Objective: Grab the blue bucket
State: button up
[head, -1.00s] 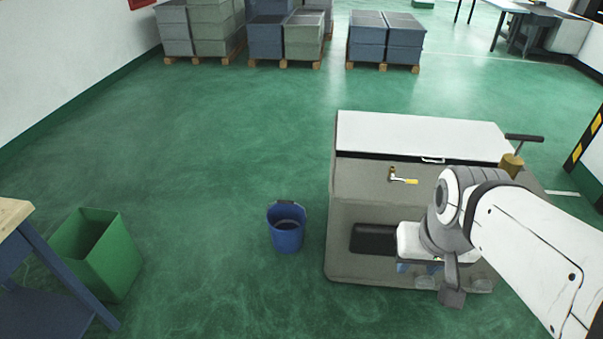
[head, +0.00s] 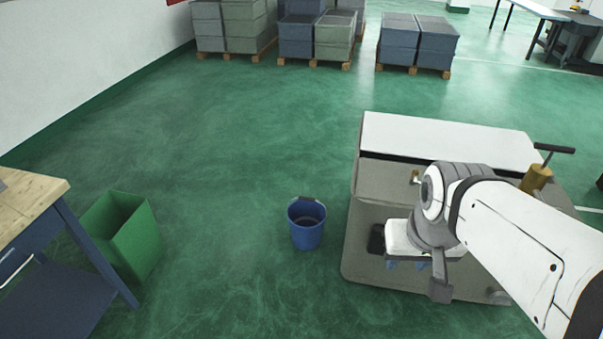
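The blue bucket (head: 307,228) stands upright on the green floor near the middle of the head view. Its inside looks dark, and a handle lies at its rim. My gripper (head: 407,264) is to the right of the bucket, apart from it, in front of the grey machine. Only bluish tips show below its white body, partly hidden by my arm, so I cannot tell whether it is open or shut. I see nothing held in it.
A grey machine with a white lid (head: 450,138) stands right of the bucket. A green bin (head: 135,240) and a wooden-topped workbench (head: 30,205) are at the left. Stacked crates on pallets (head: 418,42) stand at the back. The floor around the bucket's left and far side is clear.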

aim_at(307, 217)
jog(key=u, duration=1.35)
jog(key=i, duration=3.2)
jog(key=z, duration=2.95)
jog(key=i, duration=0.45)
jog(key=u, duration=0.15)
